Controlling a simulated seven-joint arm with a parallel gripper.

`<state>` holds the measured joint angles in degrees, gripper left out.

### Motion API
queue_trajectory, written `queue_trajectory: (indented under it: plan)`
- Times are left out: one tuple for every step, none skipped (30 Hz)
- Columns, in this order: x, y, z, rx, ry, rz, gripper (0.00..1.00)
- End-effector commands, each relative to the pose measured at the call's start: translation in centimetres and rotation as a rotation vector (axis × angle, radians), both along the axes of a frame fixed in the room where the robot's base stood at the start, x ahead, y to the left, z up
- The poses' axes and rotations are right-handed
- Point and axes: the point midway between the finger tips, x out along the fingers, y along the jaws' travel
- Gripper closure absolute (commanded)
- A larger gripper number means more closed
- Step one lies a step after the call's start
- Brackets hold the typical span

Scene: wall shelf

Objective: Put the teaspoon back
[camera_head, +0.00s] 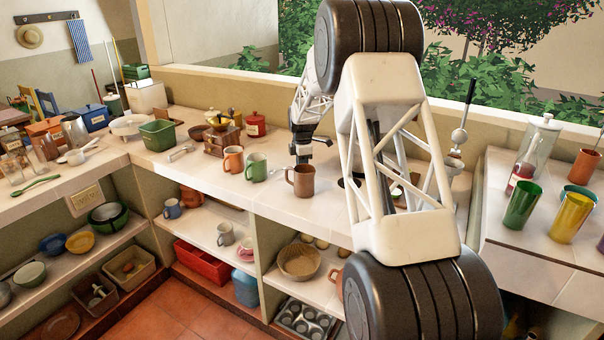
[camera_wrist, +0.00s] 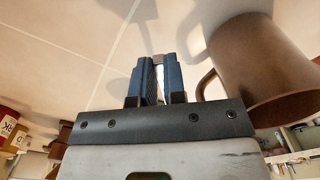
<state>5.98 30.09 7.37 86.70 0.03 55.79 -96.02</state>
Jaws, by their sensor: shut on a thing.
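My gripper (camera_head: 299,158) is low over the tiled counter, just behind the brown mug (camera_head: 301,183). In the wrist view, its blue fingers (camera_wrist: 160,75) are shut on a thin, pale, shiny thing that fits the teaspoon (camera_wrist: 159,66). Most of this thing is hidden between the fingers, and its bowl cannot be made out. The brown mug also shows in the wrist view (camera_wrist: 262,62), close to the right of the fingers and apart from them.
An orange mug (camera_head: 233,160) and a green mug (camera_head: 257,167) stand left of the brown mug. A wooden grinder (camera_head: 217,141) and a red canister (camera_head: 255,124) stand behind them. A green spoon (camera_head: 36,185) lies on the left counter.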

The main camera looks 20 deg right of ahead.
Motion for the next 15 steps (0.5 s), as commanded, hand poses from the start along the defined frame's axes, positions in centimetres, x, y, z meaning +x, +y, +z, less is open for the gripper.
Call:
queue_trajectory:
  plan:
    - [0.0,0.0,0.0,0.0,0.0,0.0,1.0]
    - [0.0,0.0,0.0,0.0,0.0,0.0,1.0]
    - [0.0,0.0,0.0,0.0,0.0,0.0,1.0]
    - [0.0,0.0,0.0,0.0,0.0,0.0,1.0]
    - [0.0,0.0,0.0,0.0,0.0,0.0,1.0]
    - [0.0,0.0,-0.1,0.0,0.0,0.0,1.0]
    - [0.0,0.0,-0.2,0.0,0.001,0.0,1.0]
    - [0.0,0.0,-0.4,0.0,0.001,0.0,1.0]
    - [0.0,0.0,-0.7,0.0,0.002,0.0,1.0]
    - [0.0,0.0,-1.0,0.0,0.002,0.0,1.0]
    - [-0.1,0.0,-1.3,0.0,0.003,0.0,1.0]
    - [-0.1,0.0,-1.7,0.0,0.003,0.0,1.0]
    - [-0.1,0.0,-2.1,0.0,0.003,0.0,1.0]
    - [-0.1,0.0,-2.4,0.0,0.003,0.0,1.0]
    - [-0.1,0.0,-2.8,0.0,0.002,0.0,1.0]
